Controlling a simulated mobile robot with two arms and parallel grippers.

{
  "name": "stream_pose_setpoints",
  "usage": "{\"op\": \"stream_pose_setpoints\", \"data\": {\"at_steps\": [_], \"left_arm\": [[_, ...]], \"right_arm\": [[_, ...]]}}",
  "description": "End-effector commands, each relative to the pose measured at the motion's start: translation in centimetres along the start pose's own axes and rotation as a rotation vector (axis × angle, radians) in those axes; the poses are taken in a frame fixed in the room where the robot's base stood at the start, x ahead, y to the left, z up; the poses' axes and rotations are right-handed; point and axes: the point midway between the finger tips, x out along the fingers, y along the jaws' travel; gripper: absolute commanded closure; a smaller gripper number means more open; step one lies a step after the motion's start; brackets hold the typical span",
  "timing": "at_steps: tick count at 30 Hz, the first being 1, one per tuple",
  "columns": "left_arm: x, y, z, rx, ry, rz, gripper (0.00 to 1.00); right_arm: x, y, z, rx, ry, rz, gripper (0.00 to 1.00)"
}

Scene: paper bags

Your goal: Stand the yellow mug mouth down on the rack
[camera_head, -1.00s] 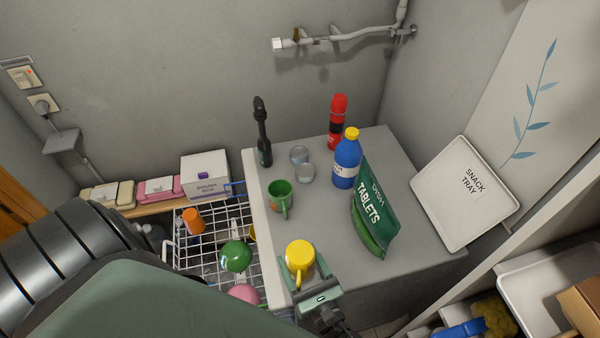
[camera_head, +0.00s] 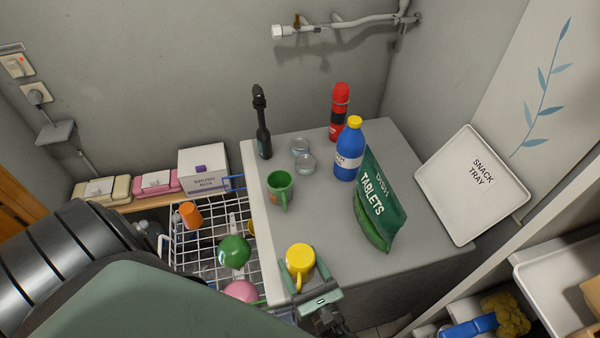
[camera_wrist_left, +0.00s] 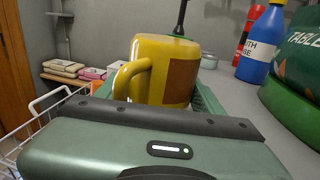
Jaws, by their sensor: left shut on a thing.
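The yellow mug (camera_head: 300,259) is between the fingers of my left gripper (camera_head: 301,275), which is shut on it. A flat, closed yellow end faces up, so the mug appears mouth down. In the left wrist view the mug (camera_wrist_left: 180,75) looks nearly upright, with its handle toward the left and a brown patch on its side. In the head view it appears over the counter's front left part; its height above it is unclear. The white wire rack (camera_head: 172,262) is to its left and holds an orange cup, a green item and a pink item. My right gripper is not in view.
A green mug (camera_head: 280,188) stands on the grey counter (camera_head: 325,220). A white box (camera_head: 204,171) is behind the rack.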

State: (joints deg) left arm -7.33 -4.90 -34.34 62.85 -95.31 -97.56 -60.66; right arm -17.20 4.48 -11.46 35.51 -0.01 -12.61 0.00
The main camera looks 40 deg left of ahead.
Motion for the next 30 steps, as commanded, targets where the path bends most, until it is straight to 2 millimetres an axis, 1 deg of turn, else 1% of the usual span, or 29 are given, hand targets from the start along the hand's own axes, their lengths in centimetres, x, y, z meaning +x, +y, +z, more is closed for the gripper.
{"op": "stream_pose_setpoints", "data": {"at_steps": [11,30], "left_arm": [[0.0,0.0,-0.1,-0.001,-0.001,0.0,0.85],[0.0,-0.1,-1.7,0.0,-0.001,0.0,0.85]], "right_arm": [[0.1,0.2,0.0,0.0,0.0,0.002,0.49],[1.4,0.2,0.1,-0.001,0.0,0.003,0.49]]}}
